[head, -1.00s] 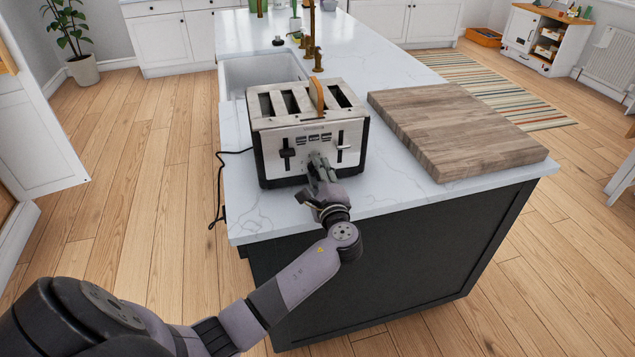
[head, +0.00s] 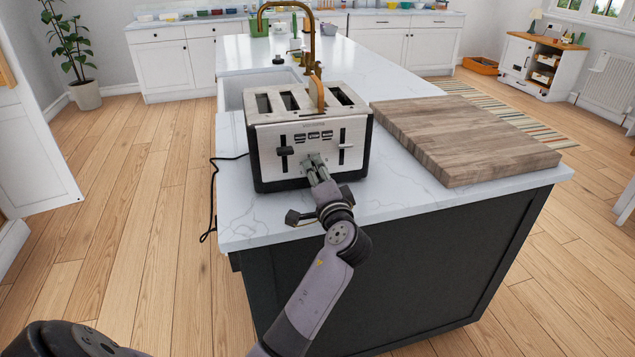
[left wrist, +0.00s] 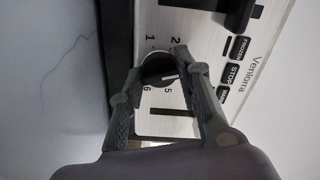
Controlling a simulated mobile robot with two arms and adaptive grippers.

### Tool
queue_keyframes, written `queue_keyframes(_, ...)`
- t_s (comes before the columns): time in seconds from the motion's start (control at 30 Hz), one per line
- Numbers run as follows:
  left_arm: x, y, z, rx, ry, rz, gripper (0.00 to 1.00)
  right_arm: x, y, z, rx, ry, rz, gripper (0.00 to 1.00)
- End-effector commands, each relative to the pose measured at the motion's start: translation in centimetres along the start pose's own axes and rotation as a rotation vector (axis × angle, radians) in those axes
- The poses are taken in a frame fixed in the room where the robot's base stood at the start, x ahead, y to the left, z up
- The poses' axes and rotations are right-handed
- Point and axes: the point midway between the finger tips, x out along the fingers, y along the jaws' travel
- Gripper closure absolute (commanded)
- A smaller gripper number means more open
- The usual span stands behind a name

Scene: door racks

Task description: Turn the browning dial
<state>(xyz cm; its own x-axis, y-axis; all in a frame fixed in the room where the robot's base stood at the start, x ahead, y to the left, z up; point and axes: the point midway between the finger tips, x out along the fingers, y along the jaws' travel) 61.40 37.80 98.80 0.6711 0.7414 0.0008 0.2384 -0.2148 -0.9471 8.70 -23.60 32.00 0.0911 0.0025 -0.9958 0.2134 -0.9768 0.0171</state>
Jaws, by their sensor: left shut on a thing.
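A steel four-slot toaster (head: 270,136) stands near the front edge of the white counter. My left gripper (head: 315,163) reaches the lower middle of the toaster front. Its fingertips (left wrist: 161,62) are on either side of the dial, shut on it. In the head view the gripper hides the dial. My right gripper is out of view.
A thick wooden board (head: 455,135) lies right of the toaster. A black cord (head: 212,195) hangs over the counter's left edge. Behind the toaster are a sink (head: 235,93) and a brass tap (head: 262,20). Bare counter (head: 240,215) lies in front and left of the toaster.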

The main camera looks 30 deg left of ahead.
Motion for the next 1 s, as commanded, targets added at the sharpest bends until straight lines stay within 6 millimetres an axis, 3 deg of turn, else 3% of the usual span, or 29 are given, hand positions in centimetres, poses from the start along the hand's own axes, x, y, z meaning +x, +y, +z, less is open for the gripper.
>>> queue_keyframes(0.67,-0.05,0.30,0.06,-0.065,-0.003,0.007,0.97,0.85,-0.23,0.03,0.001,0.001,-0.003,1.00)
queue_keyframes(0.7,-0.05,0.30,0.06,-0.065,-0.003,0.006,0.68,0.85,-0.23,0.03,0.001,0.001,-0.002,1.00)
queue_keyframes(1.0,-0.02,0.15,0.02,-0.065,-0.001,0.003,0.48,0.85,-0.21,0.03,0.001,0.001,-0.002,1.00)
